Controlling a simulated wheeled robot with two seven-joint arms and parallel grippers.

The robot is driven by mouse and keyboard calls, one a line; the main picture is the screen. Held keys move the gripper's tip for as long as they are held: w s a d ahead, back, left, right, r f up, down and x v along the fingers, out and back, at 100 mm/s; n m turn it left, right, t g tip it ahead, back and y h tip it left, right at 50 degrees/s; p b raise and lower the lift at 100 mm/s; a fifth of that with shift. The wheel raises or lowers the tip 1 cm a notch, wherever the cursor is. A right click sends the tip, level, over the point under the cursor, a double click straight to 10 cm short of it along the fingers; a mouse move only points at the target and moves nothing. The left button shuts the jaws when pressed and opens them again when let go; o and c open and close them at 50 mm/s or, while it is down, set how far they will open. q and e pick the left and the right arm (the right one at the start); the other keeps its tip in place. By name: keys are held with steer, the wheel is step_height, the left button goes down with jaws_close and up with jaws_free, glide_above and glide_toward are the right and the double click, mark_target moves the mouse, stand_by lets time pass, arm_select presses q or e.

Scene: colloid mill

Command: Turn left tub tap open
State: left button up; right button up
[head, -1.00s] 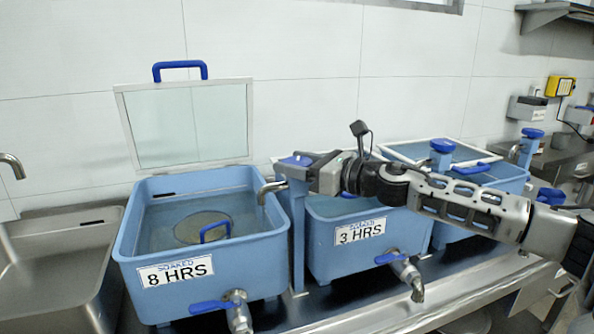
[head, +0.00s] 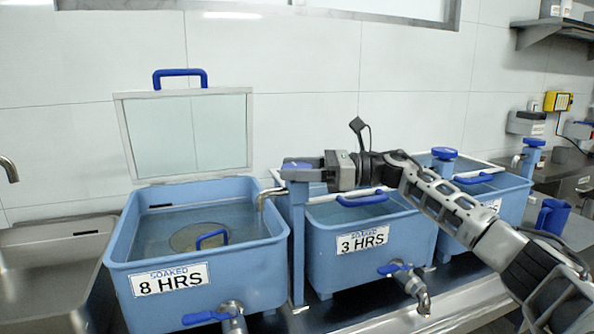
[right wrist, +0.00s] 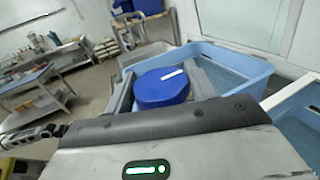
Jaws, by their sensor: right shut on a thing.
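The left tub (head: 195,262) is light blue, labelled "8 HRS", and holds water with its lid (head: 188,132) raised. Its tap is a blue post (head: 297,235) between this tub and the "3 HRS" tub, with a steel spout (head: 264,199) over the water. My right gripper (head: 301,170) is shut on the blue tap knob (head: 297,163) on top of the post. In the right wrist view its fingers (right wrist: 163,86) lie on both sides of the round knob (right wrist: 161,89). I cannot tell whether water runs from the spout. My left gripper is not in view.
The "3 HRS" tub (head: 365,245) and a third tub (head: 505,205) stand to the right, with lids down. Blue drain levers (head: 205,318) stick out in front. A steel sink (head: 50,265) is at the left, and a tiled wall (head: 280,60) stands behind.

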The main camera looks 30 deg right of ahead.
steer(key=shift+r, duration=0.15)
steer(key=o, duration=1)
steer(key=shift+s+d, duration=0.1)
steer(key=shift+d, duration=0.1)
arm_select(q)
steer(key=b, duration=0.2)
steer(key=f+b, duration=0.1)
steer(key=b, duration=0.1)
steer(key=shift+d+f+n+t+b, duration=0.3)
steer(key=shift+b, duration=0.1)
arm_select(e)
steer(key=v, duration=1.5)
steer(key=shift+s+d, duration=0.2)
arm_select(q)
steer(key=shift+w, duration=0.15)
